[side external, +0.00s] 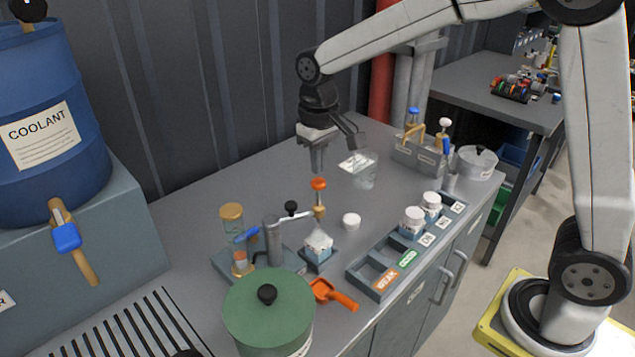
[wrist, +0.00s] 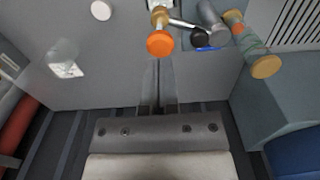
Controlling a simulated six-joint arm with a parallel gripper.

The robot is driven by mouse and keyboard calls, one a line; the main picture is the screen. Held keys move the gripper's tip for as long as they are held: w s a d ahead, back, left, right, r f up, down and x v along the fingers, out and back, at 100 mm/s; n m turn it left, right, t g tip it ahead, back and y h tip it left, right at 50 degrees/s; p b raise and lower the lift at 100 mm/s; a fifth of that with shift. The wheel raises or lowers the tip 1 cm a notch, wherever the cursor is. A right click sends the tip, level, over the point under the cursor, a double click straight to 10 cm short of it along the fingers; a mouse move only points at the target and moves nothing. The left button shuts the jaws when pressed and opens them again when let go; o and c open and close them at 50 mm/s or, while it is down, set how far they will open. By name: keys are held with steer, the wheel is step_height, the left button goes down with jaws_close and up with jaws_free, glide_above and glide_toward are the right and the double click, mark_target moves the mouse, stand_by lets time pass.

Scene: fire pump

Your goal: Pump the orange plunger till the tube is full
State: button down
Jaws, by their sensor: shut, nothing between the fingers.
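The orange plunger (side external: 319,184) is a short upright knob above a brass-coloured stem on the pump, in the middle of the bench. It shows in the wrist view (wrist: 160,43) as an orange disc beyond my fingertips. My gripper (side external: 318,168) points down, shut and empty, just above the plunger in the side view; in the wrist view its fingertips (wrist: 157,107) are apart from the knob. A clear upright tube (side external: 236,236) with tan caps stands left of the pump post.
A grey post (side external: 272,240) with a black-knobbed arm and blue handle stands beside the plunger. A green-lidded pot (side external: 268,312), orange scoop (side external: 333,295), compartment tray (side external: 373,271) and clear container (side external: 363,170) surround it. A coolant barrel (side external: 45,120) stands left.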

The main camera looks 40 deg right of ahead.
mark_target(318, 181)
steer(key=shift+f, duration=0.3)
steer(key=shift+f, duration=0.35)
steer(key=shift+f, duration=0.3)
steer(key=shift+f, duration=2.2)
steer(key=shift+r, duration=3.25)
